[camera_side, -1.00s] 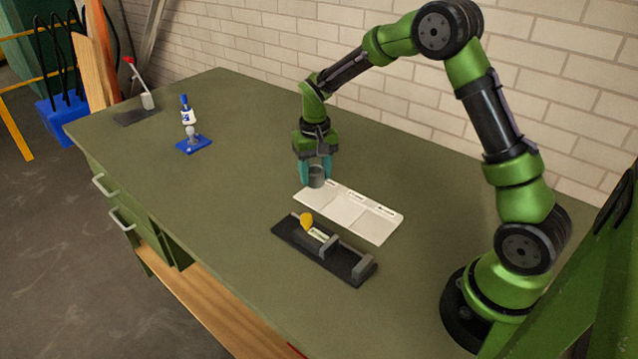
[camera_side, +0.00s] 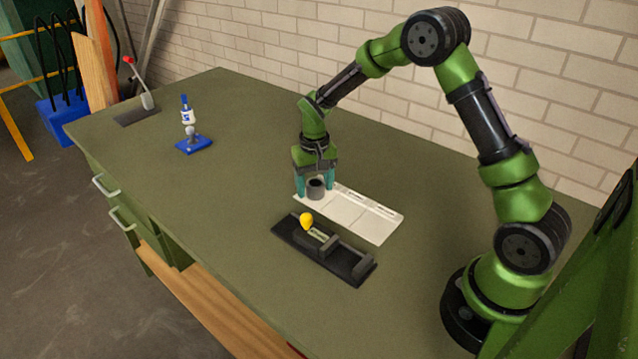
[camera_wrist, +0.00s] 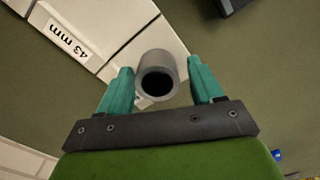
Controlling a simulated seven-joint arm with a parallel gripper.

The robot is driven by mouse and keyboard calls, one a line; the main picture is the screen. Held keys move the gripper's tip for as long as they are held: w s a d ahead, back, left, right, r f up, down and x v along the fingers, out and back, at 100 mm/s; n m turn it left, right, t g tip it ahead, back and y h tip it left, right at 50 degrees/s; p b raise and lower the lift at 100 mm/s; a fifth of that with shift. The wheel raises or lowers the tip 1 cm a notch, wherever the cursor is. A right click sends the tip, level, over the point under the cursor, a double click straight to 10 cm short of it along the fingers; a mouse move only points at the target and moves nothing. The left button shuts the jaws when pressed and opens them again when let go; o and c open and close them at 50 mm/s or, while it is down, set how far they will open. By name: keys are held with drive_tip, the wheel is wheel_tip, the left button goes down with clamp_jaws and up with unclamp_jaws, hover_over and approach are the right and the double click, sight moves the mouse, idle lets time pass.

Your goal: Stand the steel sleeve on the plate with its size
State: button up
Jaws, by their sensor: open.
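The steel sleeve (camera_side: 316,190) is a short grey hollow cylinder. It stands upright on the far-left plate of a row of white plates (camera_side: 347,207). In the wrist view the sleeve (camera_wrist: 157,76) shows its dark bore, between two teal fingers with a gap on each side. My gripper (camera_side: 315,190) is open around the sleeve, low over the plates. In the wrist view a neighbouring plate (camera_wrist: 82,32) reads "43 mm". The label of the plate under the sleeve is hidden.
A dark gauge fixture (camera_side: 325,250) with grey jaws and a yellow knob lies in front of the plates. A blue-based stand (camera_side: 194,145) and a lever tool (camera_side: 138,108) are farther left. The green bench top between is clear. A brick wall stands behind.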

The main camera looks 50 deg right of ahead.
sight(316, 183)
drive_tip(key=shift+s+d, duration=0.1)
drive_tip(key=shift+d, duration=0.25)
drive_tip(key=shift+r, duration=0.1)
drive_tip(key=s+a+r+t, duration=0.1)
drive_tip(key=s+r, duration=0.1)
drive_tip(key=r, duration=0.7)
drive_tip(key=s+a+r+t, duration=0.1)
drive_tip(key=s+a+r, duration=0.1)
drive_tip(key=r, duration=0.7)
drive_tip(key=s+a+r+t+y, duration=0.1)
drive_tip(key=s+a+r+t, duration=0.1)
drive_tip(key=s, duration=0.7)
drive_tip(key=s+a+r+n+t+y, duration=0.1)
drive_tip(key=s+a+r+t, duration=0.1)
drive_tip(key=s, duration=0.6)
drive_tip(key=shift+s+a+r+n+t, duration=0.35)
drive_tip(key=shift+a+t, duration=0.25)
drive_tip(key=shift+a, duration=0.6)
